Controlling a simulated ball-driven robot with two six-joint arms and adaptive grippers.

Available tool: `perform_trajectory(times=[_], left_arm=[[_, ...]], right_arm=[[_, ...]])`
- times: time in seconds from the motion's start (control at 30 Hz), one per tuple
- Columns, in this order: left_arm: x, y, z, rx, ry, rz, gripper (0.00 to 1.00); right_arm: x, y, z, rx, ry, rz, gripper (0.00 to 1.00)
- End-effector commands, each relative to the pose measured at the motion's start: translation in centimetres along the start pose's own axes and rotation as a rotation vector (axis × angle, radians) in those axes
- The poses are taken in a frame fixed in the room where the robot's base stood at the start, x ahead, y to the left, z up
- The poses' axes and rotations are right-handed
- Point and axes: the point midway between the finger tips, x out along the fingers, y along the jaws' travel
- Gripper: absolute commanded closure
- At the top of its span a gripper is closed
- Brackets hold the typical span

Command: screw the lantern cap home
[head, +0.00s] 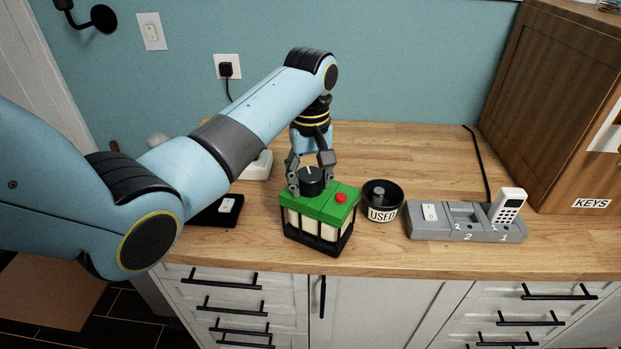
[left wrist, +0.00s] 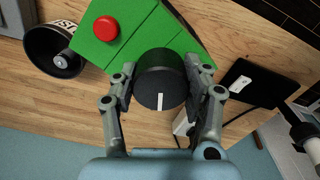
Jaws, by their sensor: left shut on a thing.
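The lantern (head: 318,222) stands on the wooden counter, with a green top, a red button (head: 340,198) and a black frame around pale panels. The black lantern cap (head: 312,178) sits on the green top. My left gripper (head: 311,186) comes down from above and is shut on the cap, one finger on each side. In the left wrist view the cap (left wrist: 160,80) shows a white mark pointing toward the gripper's palm, and the red button (left wrist: 106,28) is at upper left. Whether the cap is fully seated cannot be told. My right gripper is not in view.
A black bowl labelled USED (head: 383,202) stands close to the lantern's right. Further right is a grey numbered tray (head: 465,232) with a white handset (head: 509,205). A black pad (head: 217,214) lies left. A wooden KEYS cabinet (head: 545,110) stands at the right. The counter behind is mostly clear.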

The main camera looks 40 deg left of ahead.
Motion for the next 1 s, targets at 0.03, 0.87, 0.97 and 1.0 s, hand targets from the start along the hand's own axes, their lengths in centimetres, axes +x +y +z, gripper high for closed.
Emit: perform_trajectory(times=[0.03,0.87,0.97,1.0], left_arm=[[0.65,-0.35,0.18,-0.001,-0.005,-0.009,0.91],[0.76,-0.39,0.27,0.469,-0.009,-0.007,1.00],[0.77,-0.40,0.28,0.518,-0.010,-0.007,1.00],[0.77,-0.40,0.28,0.521,-0.010,-0.007,1.00]], right_arm=[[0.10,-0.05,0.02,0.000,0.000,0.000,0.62],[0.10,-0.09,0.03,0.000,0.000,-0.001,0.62],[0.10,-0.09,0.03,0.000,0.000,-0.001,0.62],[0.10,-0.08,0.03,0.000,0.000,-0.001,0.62]])
